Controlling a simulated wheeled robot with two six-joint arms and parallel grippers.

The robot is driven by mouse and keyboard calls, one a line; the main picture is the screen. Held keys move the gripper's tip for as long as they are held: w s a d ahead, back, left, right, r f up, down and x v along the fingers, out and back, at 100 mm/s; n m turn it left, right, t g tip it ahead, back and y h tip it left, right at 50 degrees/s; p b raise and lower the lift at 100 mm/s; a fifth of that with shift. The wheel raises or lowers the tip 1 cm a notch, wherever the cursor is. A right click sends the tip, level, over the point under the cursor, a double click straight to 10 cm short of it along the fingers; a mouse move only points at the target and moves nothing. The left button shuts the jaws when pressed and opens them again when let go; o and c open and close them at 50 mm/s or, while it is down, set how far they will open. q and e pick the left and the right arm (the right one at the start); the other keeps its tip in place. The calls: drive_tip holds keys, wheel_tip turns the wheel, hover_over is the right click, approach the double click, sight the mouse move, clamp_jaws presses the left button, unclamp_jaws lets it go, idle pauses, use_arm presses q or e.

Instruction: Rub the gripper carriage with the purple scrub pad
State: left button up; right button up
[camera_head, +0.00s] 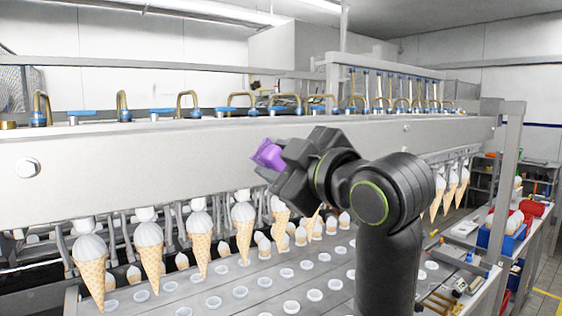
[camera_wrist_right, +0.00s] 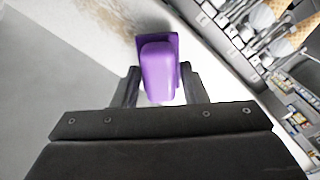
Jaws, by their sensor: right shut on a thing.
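The gripper carriage (camera_head: 120,175) is the long pale metal beam that crosses the head view, with cones hanging below it. My right gripper (camera_head: 272,163) is in front of the beam's middle, shut on the purple scrub pad (camera_head: 267,154). In the right wrist view the pad (camera_wrist_right: 159,70) sits between the two fingers of the gripper (camera_wrist_right: 157,88), its far side at or close to the beam face (camera_wrist_right: 118,62). I cannot tell whether it touches. A brownish smudge (camera_wrist_right: 100,22) shows on the face beyond the pad. My left gripper is not in view.
Several ice cream cones (camera_head: 149,250) hang in a row under the beam, close below my right gripper. A plate with round holes (camera_head: 235,292) lies beneath them. A bench with red and blue bins (camera_head: 503,232) stands at the right.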

drive_tip(key=shift+w+a, duration=0.35)
drive_tip(key=shift+w, duration=0.05)
drive_tip(key=shift+d, duration=0.1)
